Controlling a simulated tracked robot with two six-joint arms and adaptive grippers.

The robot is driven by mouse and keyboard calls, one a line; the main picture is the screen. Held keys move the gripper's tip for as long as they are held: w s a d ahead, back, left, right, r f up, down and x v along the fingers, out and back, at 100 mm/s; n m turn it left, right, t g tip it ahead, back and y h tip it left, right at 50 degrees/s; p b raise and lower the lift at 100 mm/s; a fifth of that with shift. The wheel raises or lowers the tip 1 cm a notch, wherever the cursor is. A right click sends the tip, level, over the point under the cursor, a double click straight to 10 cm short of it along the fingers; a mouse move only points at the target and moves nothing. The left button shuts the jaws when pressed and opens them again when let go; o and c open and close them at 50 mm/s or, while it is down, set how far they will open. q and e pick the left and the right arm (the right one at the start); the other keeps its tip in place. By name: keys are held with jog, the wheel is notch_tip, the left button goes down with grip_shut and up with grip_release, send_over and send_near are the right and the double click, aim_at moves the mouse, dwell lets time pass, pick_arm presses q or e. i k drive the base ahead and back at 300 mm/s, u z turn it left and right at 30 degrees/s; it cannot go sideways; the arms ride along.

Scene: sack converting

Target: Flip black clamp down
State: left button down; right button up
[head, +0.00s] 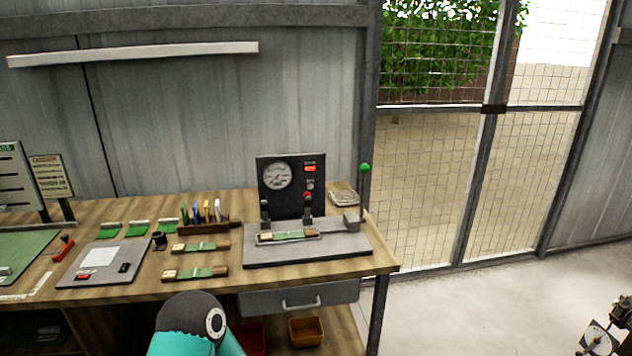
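Two black clamps stand on the grey base plate (340,246) of the test fixture, in front of its black gauge panel (291,172). The left clamp (265,212) and the right clamp (307,209) both look upright, with their handles up. A green strip with wooden ends (290,236) lies in a tray at their feet. The clamps are small here, so how their tips sit over the strip is hard to tell. A teal and dark link of my arm (185,345) rises at the bottom.
The fixture is at the right end of the wooden bench (140,285). Left of it lie two more strips (201,247), a pen rack (208,220) and a grey scale (103,263). A dark device (598,338) is cut off at bottom right.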

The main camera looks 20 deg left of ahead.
aim_at(263, 205)
jog(key=u, duration=0.05)
jog(key=i, duration=1.15)
jog(key=u, duration=0.6)
